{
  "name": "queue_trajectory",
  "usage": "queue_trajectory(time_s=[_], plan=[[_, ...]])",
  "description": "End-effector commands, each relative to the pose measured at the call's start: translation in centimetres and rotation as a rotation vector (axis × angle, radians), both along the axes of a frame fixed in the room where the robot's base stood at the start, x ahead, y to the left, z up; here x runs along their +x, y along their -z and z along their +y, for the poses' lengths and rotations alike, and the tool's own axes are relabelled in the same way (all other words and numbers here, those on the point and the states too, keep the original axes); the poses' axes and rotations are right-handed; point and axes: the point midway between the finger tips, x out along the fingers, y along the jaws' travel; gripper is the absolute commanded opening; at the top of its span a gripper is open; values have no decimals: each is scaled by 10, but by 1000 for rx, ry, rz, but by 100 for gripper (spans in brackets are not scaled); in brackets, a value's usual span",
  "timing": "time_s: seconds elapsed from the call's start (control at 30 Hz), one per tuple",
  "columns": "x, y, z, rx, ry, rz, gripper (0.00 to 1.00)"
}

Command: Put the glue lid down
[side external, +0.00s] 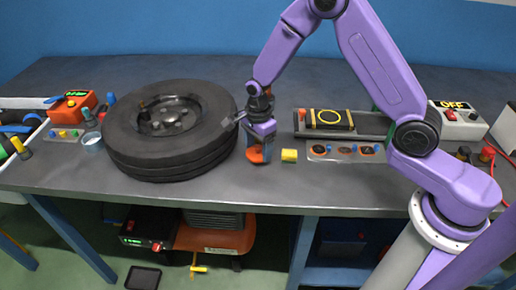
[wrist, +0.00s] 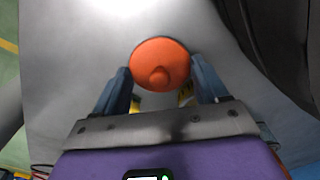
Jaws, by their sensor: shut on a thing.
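An orange round lid with a small knob, which I take as the glue lid (wrist: 160,62), sits between the two fingertips of my gripper (wrist: 162,80) in the wrist view. My gripper is shut on it. In the side external view my gripper (side external: 259,147) points down just right of the tyre, and orange (side external: 256,156) shows at its fingertips, low over the front part of the grey table. I cannot tell whether the lid touches the table top. No glue container is clearly visible.
A black tyre (side external: 122,138) lies close on the left. A tray of parts (side external: 345,151) and a grey rail (side external: 365,122) lie further right. Bare table (side external: 215,187) shows along the front edge.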

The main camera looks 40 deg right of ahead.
Motion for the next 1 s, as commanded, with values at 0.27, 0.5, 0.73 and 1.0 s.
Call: queue_trajectory(time_s=[0.27,0.5,0.73,1.0], plan=[[0,10,0,0,0,-2,45],[0,13,0,0,0,0,45],[0,13,0,0,0,-1,98],[0,6,0,1,0,-3,98]])
